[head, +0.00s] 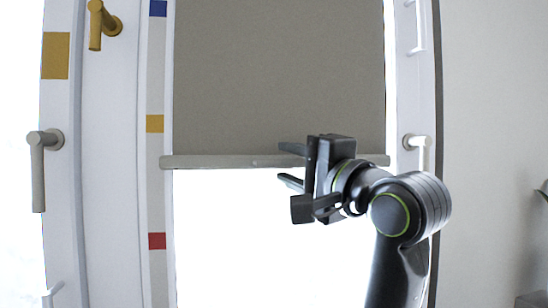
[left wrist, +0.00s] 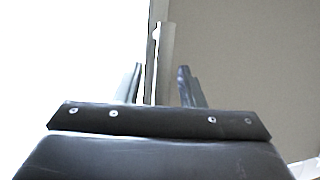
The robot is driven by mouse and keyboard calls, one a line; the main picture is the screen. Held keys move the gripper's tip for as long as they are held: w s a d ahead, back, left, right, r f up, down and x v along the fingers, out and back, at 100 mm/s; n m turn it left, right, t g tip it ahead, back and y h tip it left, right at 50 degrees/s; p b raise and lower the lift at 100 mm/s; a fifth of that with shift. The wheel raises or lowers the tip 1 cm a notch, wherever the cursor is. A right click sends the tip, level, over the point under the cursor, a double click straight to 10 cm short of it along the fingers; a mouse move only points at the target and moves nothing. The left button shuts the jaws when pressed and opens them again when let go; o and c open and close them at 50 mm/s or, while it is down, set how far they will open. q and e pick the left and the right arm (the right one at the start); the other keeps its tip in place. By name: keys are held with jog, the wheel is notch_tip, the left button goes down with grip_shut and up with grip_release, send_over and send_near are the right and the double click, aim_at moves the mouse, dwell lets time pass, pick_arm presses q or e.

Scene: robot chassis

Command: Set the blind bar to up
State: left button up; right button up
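The blind bar (head: 215,161) is a pale grey horizontal rail at the bottom edge of the lowered grey blind (head: 280,75). It sits a little below the yellow mark on the window frame and well above the red one. My left gripper (head: 282,163) is at the right half of the bar, one finger above it and one below. In the left wrist view the bar (left wrist: 165,50) shows between the two parted fingers (left wrist: 161,82), nearer the left finger. The gripper is open; contact with the bar cannot be told. My right gripper is not in view.
The frame left of the blind carries a blue mark (head: 157,8), a yellow mark (head: 155,123) and a red mark (head: 157,240). Window handles (head: 38,175) stick out at the left, and another handle (head: 418,150) is right of the bar, close to my arm.

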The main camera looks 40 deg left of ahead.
pick_arm(q)
jog(key=shift+w+a, duration=0.1)
jog(key=shift+a, duration=0.05)
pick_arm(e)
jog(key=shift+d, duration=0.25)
pick_arm(q)
jog(key=shift+r, duration=0.1)
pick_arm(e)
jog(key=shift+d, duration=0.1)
pick_arm(q)
grip_shut()
